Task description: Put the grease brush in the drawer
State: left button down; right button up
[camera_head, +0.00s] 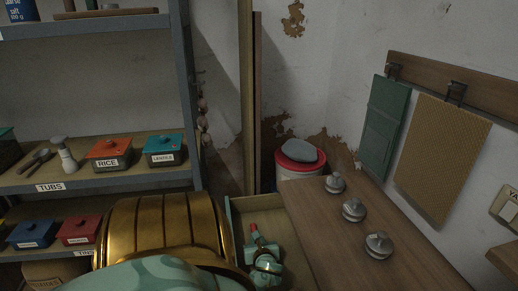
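An open drawer (290,243) with pale inner walls is at the lower middle, left of the wooden counter top. Over or in it is a small teal and brass assembly (264,264), which looks like my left gripper; its fingers are not clear. A small red-tipped piece (253,228) sticks out at its far end; I cannot tell whether this is the grease brush or whether it is held. No other thing is clearly the grease brush. My large brass and teal arm hides part of the lower left. My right gripper is not in view.
A metal shelf at left bears labelled tubs, among them an orange-lidded rice tub (109,153) and a teal-lidded one (163,150). Three metal-knobbed things (353,210) stand on the wooden counter (325,245). A red-rimmed bin (298,165) is behind it. Boards hang at right.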

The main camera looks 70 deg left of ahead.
pick_arm(q)
jog(key=shift+f, duration=0.15)
jog(key=c, duration=1.3)
grip_release()
jog(key=shift+r, duration=0.2)
jog(key=shift+d+r, duration=0.25)
jog(key=p+v, duration=0.4)
jog(key=v, duration=0.6)
jog(key=shift+s+d+r, duration=0.1)
jog(key=shift+s+d, duration=0.05)
jog(key=shift+d+r, duration=0.1)
jog(key=shift+d, duration=0.4)
